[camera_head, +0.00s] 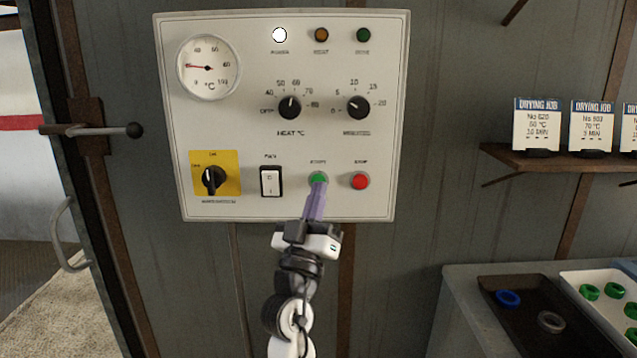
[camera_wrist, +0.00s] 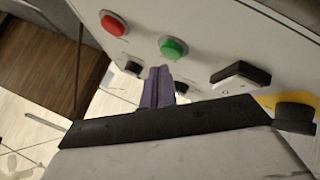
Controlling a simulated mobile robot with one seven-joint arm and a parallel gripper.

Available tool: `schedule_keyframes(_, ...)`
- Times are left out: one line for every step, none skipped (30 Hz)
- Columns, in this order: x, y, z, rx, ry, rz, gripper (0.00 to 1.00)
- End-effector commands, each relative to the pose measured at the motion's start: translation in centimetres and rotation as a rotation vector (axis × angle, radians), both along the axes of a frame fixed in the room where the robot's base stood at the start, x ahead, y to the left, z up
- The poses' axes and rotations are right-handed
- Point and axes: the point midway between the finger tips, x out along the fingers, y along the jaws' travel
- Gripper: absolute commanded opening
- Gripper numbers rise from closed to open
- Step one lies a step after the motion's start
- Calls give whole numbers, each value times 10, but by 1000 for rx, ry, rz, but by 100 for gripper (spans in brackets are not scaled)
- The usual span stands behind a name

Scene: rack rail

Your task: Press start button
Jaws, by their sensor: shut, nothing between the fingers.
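The green start button (camera_head: 318,179) sits low on the white control panel (camera_head: 230,120), left of the red stop button (camera_head: 360,181). My gripper (camera_head: 318,186) is shut, its purple fingers together and empty, with the tips at the lower edge of the green button in the head view. In the wrist view the green button (camera_wrist: 173,47) shows whole, just beyond and above the fingertips (camera_wrist: 158,75). The red button (camera_wrist: 113,23) is to its left there. I cannot tell whether the tips touch the panel or the button.
Left of the start button are a white rocker switch (camera_head: 270,182) and a black rotary switch on a yellow plate (camera_head: 230,158). Above are two knobs, a dial gauge (camera_head: 208,67) and lamps, the white one lit (camera_head: 279,35). Trays (camera_head: 486,283) stand at lower right.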

Motion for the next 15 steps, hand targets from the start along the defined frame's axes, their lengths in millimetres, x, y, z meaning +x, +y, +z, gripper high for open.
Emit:
schedule_keyframes(0, 0, 0, 0, 0, 0, 0)
schedule_keyframes(0, 0, 0, 0, 0, 0, 0)
schedule_keyframes(0, 0, 0, 0, 0, 0, 0)
schedule_keyframes(0, 0, 0, 0, 0, 0, 0)
schedule_keyframes(0, 0, 0, 0, 0, 0, 0)
schedule_keyframes(1, 0, 0, 0, 0, 0, 0)
schedule_keyframes(2, 0, -1, 0, 0, 0, 0)
schedule_keyframes(2, 0, -1, -1, -1, 0, 0)
schedule_keyframes(4, 0, -1, -1, -1, 0, 0)
schedule_keyframes(5, 0, -1, -1, -1, 0, 0)
schedule_keyframes(6, 0, -1, -1, -1, 0, 0)
schedule_keyframes(7, 0, -1, 0, -1, 0, 0)
schedule_keyframes(8, 0, -1, 0, -1, 0, 0)
schedule_keyframes(8, 0, -1, 1, -1, -1, 0)
schedule_keyframes(9, 0, 0, 1, -1, -1, 0)
